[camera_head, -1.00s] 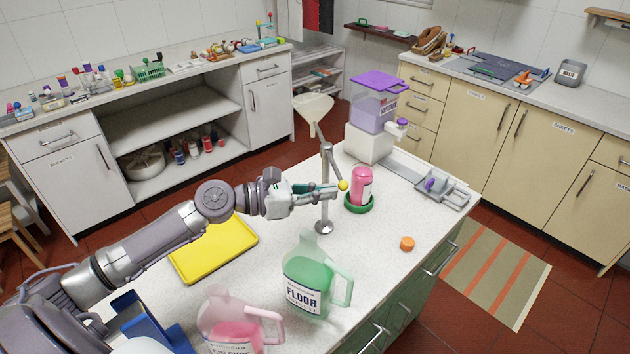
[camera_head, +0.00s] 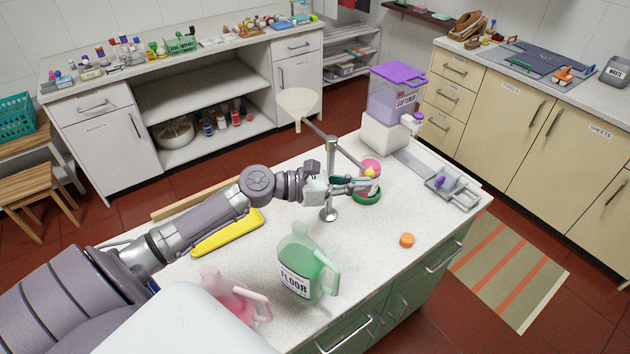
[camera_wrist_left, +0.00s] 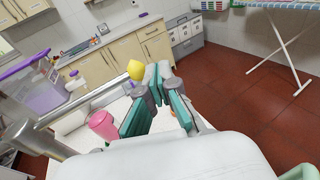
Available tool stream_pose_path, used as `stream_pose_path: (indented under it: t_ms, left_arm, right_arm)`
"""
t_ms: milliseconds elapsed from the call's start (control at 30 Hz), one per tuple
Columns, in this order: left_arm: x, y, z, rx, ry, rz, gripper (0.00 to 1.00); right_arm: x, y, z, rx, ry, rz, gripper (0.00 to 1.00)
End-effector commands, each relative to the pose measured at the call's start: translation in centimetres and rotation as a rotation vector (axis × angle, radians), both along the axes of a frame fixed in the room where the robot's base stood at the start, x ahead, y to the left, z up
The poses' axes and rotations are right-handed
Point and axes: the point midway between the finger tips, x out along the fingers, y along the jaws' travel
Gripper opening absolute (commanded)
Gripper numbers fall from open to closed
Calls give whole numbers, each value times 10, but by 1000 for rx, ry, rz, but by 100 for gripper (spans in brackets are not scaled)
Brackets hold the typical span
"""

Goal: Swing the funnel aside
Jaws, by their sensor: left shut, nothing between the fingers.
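The cream funnel (camera_head: 298,104) sits at the far end of a grey swing arm on a metal post (camera_head: 330,165), out past the table's back edge. A yellow knob (camera_head: 370,172) is on the arm's near end. My left gripper (camera_head: 374,186) is shut and empty, with its fingers right by the knob; I cannot tell whether they touch. In the left wrist view the knob (camera_wrist_left: 136,69) is just left of the green-padded fingertips (camera_wrist_left: 155,75). The funnel is out of that view. My right gripper is not in view.
A pink bottle (camera_head: 371,164) stands in a green ring (camera_head: 367,197) behind my fingers. A green floor-cleaner jug (camera_head: 305,268), a pink jug (camera_head: 240,300), an orange cap (camera_head: 407,240) and a yellow tray (camera_head: 228,237) are on the table. A purple-lidded dispenser (camera_head: 396,95) stands behind.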

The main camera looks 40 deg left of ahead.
Motion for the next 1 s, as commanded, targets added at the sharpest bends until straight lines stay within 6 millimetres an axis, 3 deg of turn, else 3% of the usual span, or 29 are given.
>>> stream_pose_path:
  t_ms: [533,1000]
  left_arm:
    - [-6,7,0,-1,3,2,0]
    - [-68,69,10,0,3,2,0]
  right_arm:
    - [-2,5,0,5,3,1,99]
    - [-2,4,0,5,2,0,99]
